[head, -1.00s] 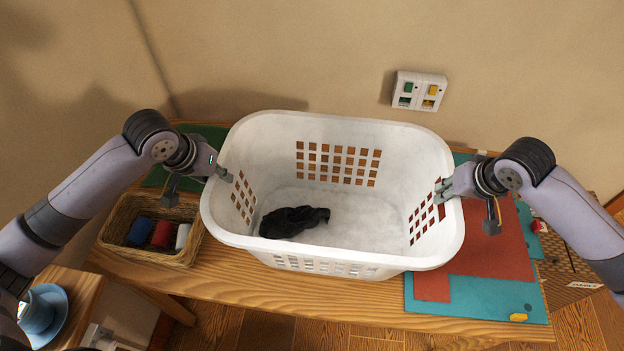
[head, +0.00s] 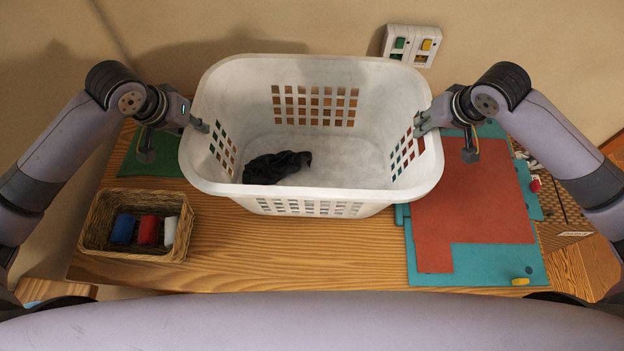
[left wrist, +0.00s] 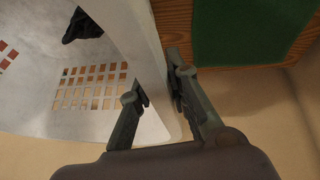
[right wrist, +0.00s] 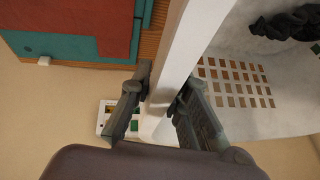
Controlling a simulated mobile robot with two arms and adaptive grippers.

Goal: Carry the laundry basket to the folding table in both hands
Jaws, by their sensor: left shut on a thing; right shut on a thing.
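The white laundry basket (head: 310,192) is upright over the back middle of the wooden table (head: 290,250), with a dark crumpled cloth (head: 276,166) inside. I cannot tell whether its base touches the tabletop. My left gripper (head: 203,127) is shut on the basket's left rim; the left wrist view shows its fingers (left wrist: 155,95) on either side of the white wall. My right gripper (head: 420,127) is shut on the right rim, and the right wrist view shows its fingers (right wrist: 160,90) astride the wall.
A wicker basket (head: 95,225) with blue, red and white rolls stands on the table's left. A green cloth (head: 130,165) lies behind it. A red sheet on a teal mat (head: 475,270) covers the right side. A switch plate (head: 412,45) is on the wall behind.

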